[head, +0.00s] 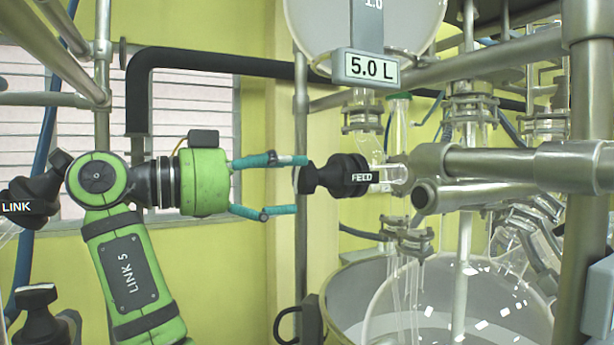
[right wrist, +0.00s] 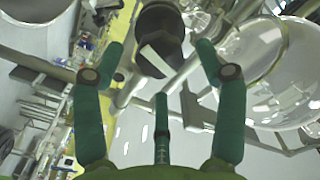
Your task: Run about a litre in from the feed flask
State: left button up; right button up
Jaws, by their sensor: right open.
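The feed flask (head: 315,25) is a round clear glass vessel at the top of the head view, cut off by the frame. In the right wrist view the open fingers (right wrist: 160,65) face the black knob (right wrist: 158,28), which lies ahead between the tips. My left gripper is not in view.
A glass reactor (head: 455,300) stands in a metal bath (head: 340,285) at lower right. Thick steel rails (head: 500,160) cross just right of the tap. A black pipe (head: 230,62) runs behind.

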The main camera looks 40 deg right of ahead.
aim_at(297, 177)
jog(key=x, duration=0.4)
jog(key=shift+s+d+p, duration=0.15)
jog(key=shift+d+p, duration=0.1)
jog(key=shift+p, duration=0.1)
jog(key=c, duration=1.2)
jog(key=shift+o, duration=0.2)
jog(key=shift+r+n, duration=0.1)
jog(key=shift+n, duration=0.2)
